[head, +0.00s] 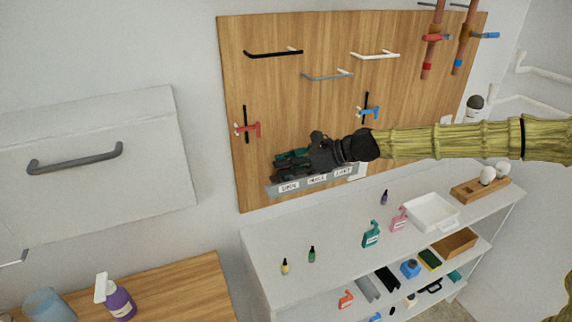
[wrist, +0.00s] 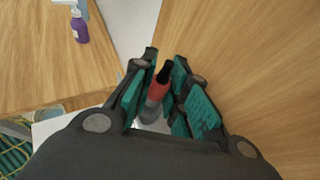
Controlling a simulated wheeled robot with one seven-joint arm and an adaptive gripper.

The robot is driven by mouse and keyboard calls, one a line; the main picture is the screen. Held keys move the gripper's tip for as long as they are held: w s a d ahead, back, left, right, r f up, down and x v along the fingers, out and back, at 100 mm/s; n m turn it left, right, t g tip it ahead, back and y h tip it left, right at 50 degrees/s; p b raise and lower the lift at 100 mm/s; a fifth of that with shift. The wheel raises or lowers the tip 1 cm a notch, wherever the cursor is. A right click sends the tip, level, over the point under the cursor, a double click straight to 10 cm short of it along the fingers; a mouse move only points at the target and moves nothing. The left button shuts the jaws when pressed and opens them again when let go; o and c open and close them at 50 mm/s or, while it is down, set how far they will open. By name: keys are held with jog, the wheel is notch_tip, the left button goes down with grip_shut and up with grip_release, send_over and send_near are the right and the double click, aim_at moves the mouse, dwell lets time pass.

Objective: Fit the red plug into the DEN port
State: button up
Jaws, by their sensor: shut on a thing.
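My gripper (head: 288,166) is in front of the wooden panel, right at the left part of the grey port strip. In the wrist view the gripper (wrist: 162,85) is shut on the red plug (wrist: 159,88), which has a black tip and a grey end. The plug lies between the teal pads. The plug is hidden in the head view. The grey strip (head: 328,183) carries several white labels; the leftmost label (head: 289,188) seems to read DEN, but the text is small. The port openings are hidden behind the gripper, and I cannot tell whether the plug touches one.
Handles and valves hang on the wooden panel (head: 310,100). Below, a white shelf top (head: 330,285) holds a yellow plug (head: 285,266), a green plug (head: 311,254), a dark purple one (head: 384,197), bottles and a white tray (head: 432,212). A wooden counter (head: 185,290) stands at left.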

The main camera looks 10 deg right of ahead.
jog(key=shift+f+b, duration=0.5)
jog(key=shift+f, duration=0.45)
jog(key=o, duration=0.8)
jog(key=shift+o, duration=0.3)
jog(key=shift+f, duration=0.1)
jog(key=shift+s+d, duration=0.1)
jog(key=v, duration=1.2)
